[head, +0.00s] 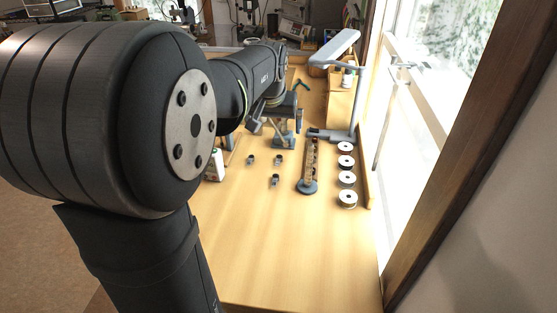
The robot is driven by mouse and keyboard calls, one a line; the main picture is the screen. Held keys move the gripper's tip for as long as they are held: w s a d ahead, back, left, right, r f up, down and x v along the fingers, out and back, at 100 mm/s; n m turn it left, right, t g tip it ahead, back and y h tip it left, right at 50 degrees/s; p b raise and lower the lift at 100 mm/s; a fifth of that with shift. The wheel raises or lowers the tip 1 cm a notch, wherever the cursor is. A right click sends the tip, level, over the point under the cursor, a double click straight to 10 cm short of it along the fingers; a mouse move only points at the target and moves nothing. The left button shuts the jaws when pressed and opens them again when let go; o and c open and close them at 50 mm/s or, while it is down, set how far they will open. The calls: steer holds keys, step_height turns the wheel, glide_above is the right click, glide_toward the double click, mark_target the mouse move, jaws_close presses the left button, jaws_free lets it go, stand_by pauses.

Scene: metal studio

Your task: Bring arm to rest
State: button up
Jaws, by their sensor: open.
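My arm reaches from the left foreground out over the wooden workbench (260,250). My gripper (262,130) is at the far end of the arm, small and partly hidden by the arm links. It is open, and I see nothing held in it. It is above the bench, behind several small dark items. One small dark item (251,160) is at the left, another (279,160) is to its right, and a third (275,181) is nearer.
Several spools (347,179) line the right edge near the window. A lamp (336,48) stands behind them. A white bottle (216,165) is at the left. The near bench is clear.

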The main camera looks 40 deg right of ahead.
steer(key=x, duration=0.9)
steer(key=shift+f, duration=0.35)
steer(key=shift+w+d+r, duration=0.1)
steer(key=shift+w+d, duration=0.05)
steer(key=v, duration=1)
stand_by(0.5)
steer(key=c, duration=1.2)
